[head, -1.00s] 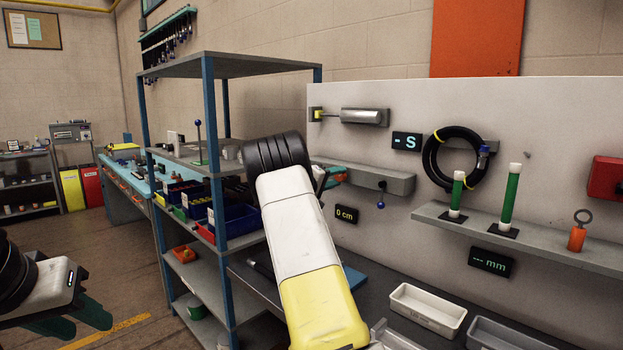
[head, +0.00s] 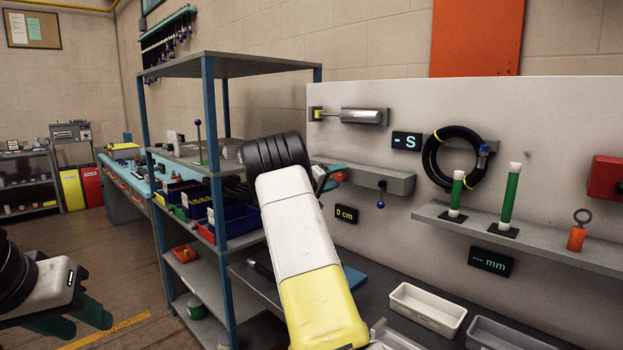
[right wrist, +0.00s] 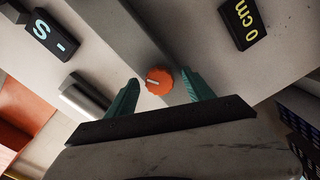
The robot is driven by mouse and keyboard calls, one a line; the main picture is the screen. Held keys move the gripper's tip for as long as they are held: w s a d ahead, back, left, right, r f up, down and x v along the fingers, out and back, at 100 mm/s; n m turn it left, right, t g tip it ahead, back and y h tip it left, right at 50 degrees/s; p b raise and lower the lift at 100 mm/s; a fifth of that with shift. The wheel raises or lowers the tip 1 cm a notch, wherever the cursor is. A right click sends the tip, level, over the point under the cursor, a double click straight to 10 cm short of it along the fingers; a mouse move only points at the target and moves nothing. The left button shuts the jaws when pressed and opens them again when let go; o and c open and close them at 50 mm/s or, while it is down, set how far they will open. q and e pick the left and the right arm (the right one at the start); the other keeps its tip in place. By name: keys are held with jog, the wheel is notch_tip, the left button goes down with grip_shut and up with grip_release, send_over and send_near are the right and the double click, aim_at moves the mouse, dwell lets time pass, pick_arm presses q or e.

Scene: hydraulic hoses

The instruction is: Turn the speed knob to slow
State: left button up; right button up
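The orange speed knob (right wrist: 159,81) sits on the grey box on the panel and has a pale pointer line, which runs roughly sideways in the right wrist view. It also shows as a small orange spot in the head view (head: 340,176). My right gripper (right wrist: 162,88) is open, with one green finger on each side of the knob and a visible gap on both sides. In the head view my right arm partly hides this gripper (head: 329,178). My left gripper (head: 80,318) is open and empty at the lower left, far from the panel.
The grey box (head: 400,183) also carries a blue-tipped lever (head: 381,200). Displays reading "- S" (head: 407,142) and "0 cm" (head: 346,214) are close by. A shelf rack (head: 215,160) stands left of my right arm. A black hose coil (head: 432,160) hangs to the right.

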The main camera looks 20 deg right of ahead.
jog(key=shift+a, duration=0.15)
jog(key=v, duration=0.7)
jog(key=shift+a, duration=0.2)
jog(key=shift+s, duration=0.1)
jog(key=s+a+f+m+g+y, duration=0.15)
jog(key=s+y, duration=0.25)
jog(key=s, duration=0.6)
jog(key=s+a+f+g+y, duration=0.15)
jog(key=s+y, duration=0.25)
jog(key=s, duration=0.5)
jog(key=s+a+n+t+y, duration=0.2)
jog(key=s+a+y, duration=0.8)
jog(key=s+a, duration=1.3)
jog(key=shift+r+n+y, duration=0.25)
jog(key=shift+n+y, duration=0.15)
jog(key=shift+n, duration=0.15)
jog(key=shift+c, duration=0.4)
